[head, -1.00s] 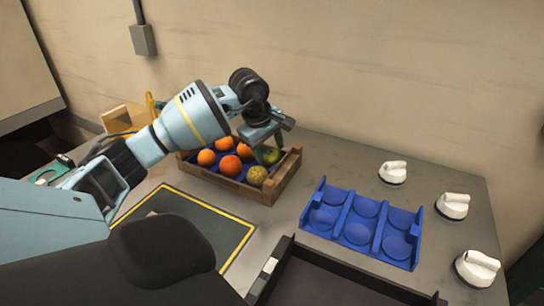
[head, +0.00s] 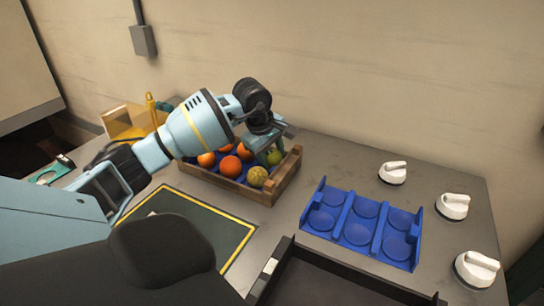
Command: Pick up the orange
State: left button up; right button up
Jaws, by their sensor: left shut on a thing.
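A wooden crate (head: 287,176) with a blue insert holds the fruit. Oranges (head: 230,166) sit in its left and middle part, another orange (head: 206,159) to their left. A yellow-green fruit (head: 257,177) lies at the front right and a green fruit (head: 274,157) behind it. My left gripper (head: 269,154) reaches down into the crate's right rear part and is shut on what looks like the green fruit, partly hidden by a finger. The gripper and arm cover part of the crate's rear. My right gripper is not in view.
A blue tray (head: 378,237) with empty round hollows stands right of the crate. Several white knobs (head: 393,172) line the right side. A dark yellow-edged panel (head: 226,226) lies in front of the crate. The wall rises close behind.

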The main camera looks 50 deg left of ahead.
aim_at(271, 152)
pick_arm(q)
notch_tip(271, 152, up, 10)
jog(key=shift+f, duration=0.1)
dwell(0.4)
